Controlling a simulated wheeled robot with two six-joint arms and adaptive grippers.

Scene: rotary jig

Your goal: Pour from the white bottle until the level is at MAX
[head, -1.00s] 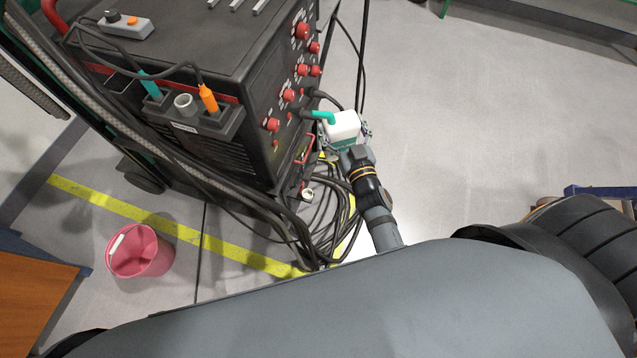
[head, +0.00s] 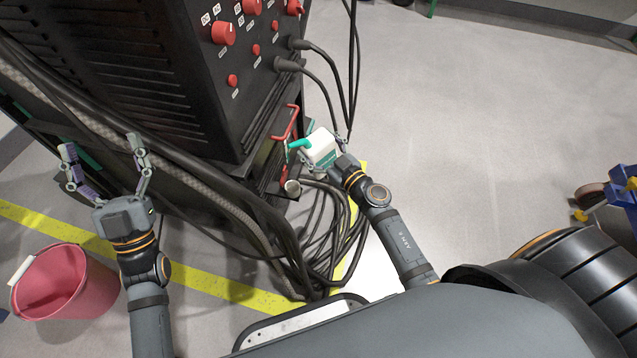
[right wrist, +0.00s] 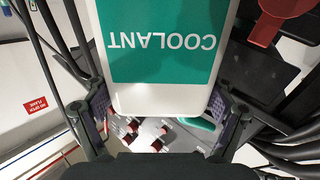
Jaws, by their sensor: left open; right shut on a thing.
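The white bottle (head: 321,148) has a teal label and a teal spout (head: 300,144) pointing left towards the machine. My right gripper (head: 325,154) is shut on it. In the right wrist view the bottle (right wrist: 165,102) fills the upper middle, its COOLANT label upside down, between the fingers (right wrist: 165,115). A pale round filler opening (head: 292,187) sits low on the machine's side, below the spout and apart from it. My left gripper (head: 102,150) is open and empty in front of the machine. I cannot make out a MAX mark, the liquid level, or any flow.
The black machine (head: 185,85) with red knobs stands at upper left. A red bent handle (head: 287,122) projects near the spout. Black cables (head: 325,235) coil on the floor below the bottle. A pink bucket (head: 65,285) stands at lower left.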

